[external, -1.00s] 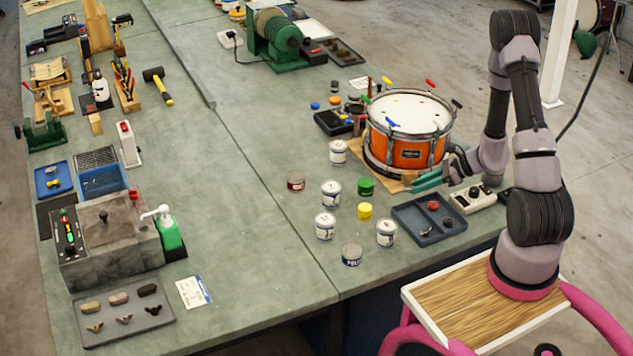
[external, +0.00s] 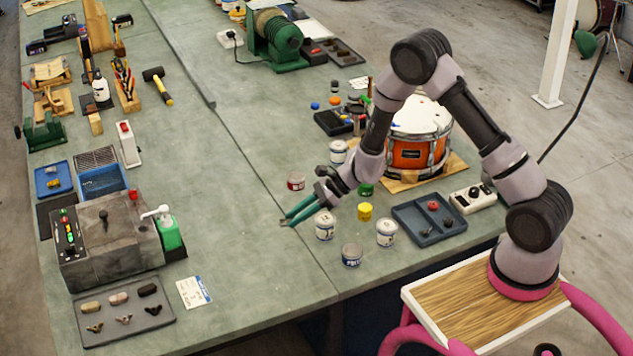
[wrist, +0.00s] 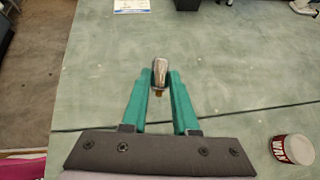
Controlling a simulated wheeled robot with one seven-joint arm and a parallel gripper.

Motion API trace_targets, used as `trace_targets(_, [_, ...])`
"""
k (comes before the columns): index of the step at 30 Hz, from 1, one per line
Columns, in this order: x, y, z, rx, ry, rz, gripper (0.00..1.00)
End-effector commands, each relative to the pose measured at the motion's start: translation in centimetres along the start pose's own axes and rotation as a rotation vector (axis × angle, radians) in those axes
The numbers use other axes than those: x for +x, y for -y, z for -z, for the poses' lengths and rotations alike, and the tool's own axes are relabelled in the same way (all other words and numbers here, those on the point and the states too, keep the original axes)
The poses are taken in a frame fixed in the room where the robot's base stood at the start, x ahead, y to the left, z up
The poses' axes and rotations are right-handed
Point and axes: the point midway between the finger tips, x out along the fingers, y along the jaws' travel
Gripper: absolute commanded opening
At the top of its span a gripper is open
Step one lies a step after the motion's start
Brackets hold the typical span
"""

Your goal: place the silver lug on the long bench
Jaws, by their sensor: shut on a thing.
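My gripper (external: 284,223) reaches out low over the green bench top (external: 240,190), by the seam between two bench sections. Its teal fingers (wrist: 159,85) are shut on a silver lug (wrist: 159,71), which sticks out between the fingertips in the wrist view. The lug looks like a small rounded metal piece with a brassy end. In the wrist view the lug shows over bare bench beyond the seam. In the external view it is too small to make out clearly. Whether it touches the surface cannot be told.
White-labelled cans (external: 325,226) stand just right of the gripper, with a dark red can (external: 296,181) behind. An orange drum (external: 412,150) and a dark tray (external: 405,212) are further right. A grey machine (external: 107,240) stands left. The bench between is clear.

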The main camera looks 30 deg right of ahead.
Motion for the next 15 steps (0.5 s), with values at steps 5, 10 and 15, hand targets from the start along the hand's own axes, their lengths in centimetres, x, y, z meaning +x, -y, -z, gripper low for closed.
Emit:
trace_targets(5, [6.9, -5.2, -5.2, -0.053, 0.001, -0.072, 0.0])
trace_targets(10, [10.9, -9.3, -8.5, -0.081, 0.0, -0.114, 0.0])
trace_targets(15, [12.9, -11.7, -10.0, -0.094, -0.001, -0.134, 0.0])
